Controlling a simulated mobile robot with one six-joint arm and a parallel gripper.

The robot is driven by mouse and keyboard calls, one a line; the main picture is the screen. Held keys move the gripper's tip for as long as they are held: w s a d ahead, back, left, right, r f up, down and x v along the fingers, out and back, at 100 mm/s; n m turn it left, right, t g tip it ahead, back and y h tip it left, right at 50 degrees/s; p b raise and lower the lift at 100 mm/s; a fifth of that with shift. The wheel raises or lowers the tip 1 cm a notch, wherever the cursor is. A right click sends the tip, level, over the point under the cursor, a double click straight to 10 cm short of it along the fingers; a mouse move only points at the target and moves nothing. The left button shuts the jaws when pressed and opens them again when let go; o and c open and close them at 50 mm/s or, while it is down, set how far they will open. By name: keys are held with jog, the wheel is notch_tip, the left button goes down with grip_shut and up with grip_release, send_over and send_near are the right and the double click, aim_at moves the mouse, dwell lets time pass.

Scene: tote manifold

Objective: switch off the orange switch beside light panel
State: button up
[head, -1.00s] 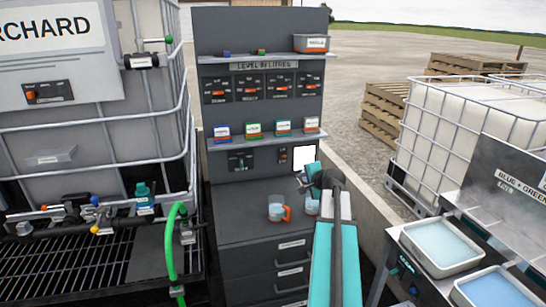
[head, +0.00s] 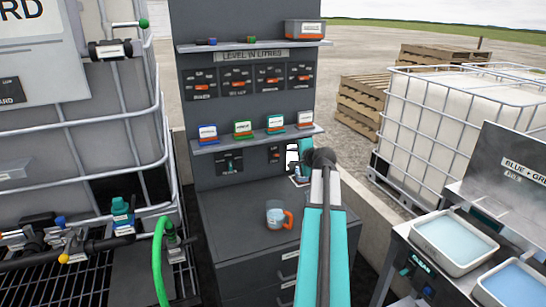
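The orange switch (head: 274,156) is a small mark on a dark plate on the grey cabinet's back panel, just left of the light panel. The light panel (head: 291,149) is a bright white square, largely covered by my gripper and wrist. My gripper (head: 298,172) is in front of the light panel, a little right of and below the switch. Its fingers are small and partly hidden by my arm, so I cannot tell whether they are open, or whether they touch anything.
A mug with an orange handle (head: 277,214) stands on the counter (head: 225,225) below. Another switch plate (head: 230,162) is further left. A shelf (head: 215,145) with several small labelled boxes is above. Caged tanks stand left (head: 130,120) and right (head: 440,120).

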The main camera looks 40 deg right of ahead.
aim_at(277, 156)
jog(key=shift+w+a, duration=0.2)
jog(key=shift+w, duration=0.05)
jog(key=shift+w, duration=0.1)
jog(key=shift+p+x, duration=1.75)
jog(key=shift+x, duration=5.1)
jog(key=shift+a, duration=0.2)
